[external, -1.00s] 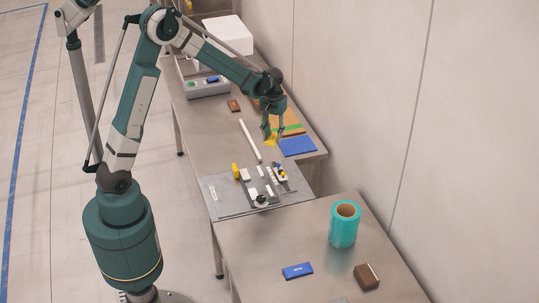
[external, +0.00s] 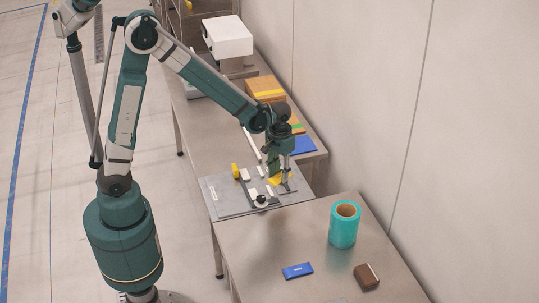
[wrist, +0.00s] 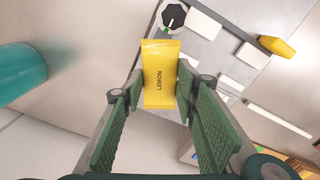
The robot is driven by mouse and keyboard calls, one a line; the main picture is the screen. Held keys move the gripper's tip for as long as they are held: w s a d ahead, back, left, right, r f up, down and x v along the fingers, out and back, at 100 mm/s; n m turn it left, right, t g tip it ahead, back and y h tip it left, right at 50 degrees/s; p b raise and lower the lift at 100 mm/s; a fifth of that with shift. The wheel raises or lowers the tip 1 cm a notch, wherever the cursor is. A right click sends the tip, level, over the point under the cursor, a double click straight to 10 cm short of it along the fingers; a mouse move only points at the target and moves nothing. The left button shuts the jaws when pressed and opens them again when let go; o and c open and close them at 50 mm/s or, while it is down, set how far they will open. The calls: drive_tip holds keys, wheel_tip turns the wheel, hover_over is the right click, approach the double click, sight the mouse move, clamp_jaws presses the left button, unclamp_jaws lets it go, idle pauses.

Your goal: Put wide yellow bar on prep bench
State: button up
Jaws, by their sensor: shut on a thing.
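The wide yellow bar, marked LEMON, (wrist: 160,62) is held between the green pads of my gripper (wrist: 160,98) in the wrist view. In the external view the bar (external: 273,181) shows at the fingertips of my gripper (external: 280,180), over the grey board (external: 226,206). My gripper is shut on it. The nearer metal bench (external: 270,235) lies just in front of the board; the longer metal bench (external: 203,130) runs behind. I cannot tell from labels which one is the prep bench.
The nearer bench holds a teal roll (external: 344,227), a blue bar (external: 297,271) and a brown block (external: 366,278), with free room at its left and middle. The board carries a yellow piece (external: 235,170), white blocks and a black knob (external: 261,201). A wall stands at right.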

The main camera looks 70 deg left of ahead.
drive_tip(key=s+d+m, duration=0.2)
drive_tip(key=s+d, duration=0.5)
drive_tip(key=d, duration=0.4)
drive_tip(key=m, duration=0.3)
hover_over(256, 241)
drive_tip(key=shift+f+b, duration=0.45)
drive_tip(key=shift+f, duration=0.05)
drive_tip(key=shift+f, duration=0.1)
drive_tip(key=shift+f+b, duration=0.5)
drive_tip(key=shift+f, duration=2.35)
drive_tip(key=shift+f+b, duration=0.4)
drive_tip(key=shift+f, duration=1.65)
drive_tip(key=shift+f, duration=0.2)
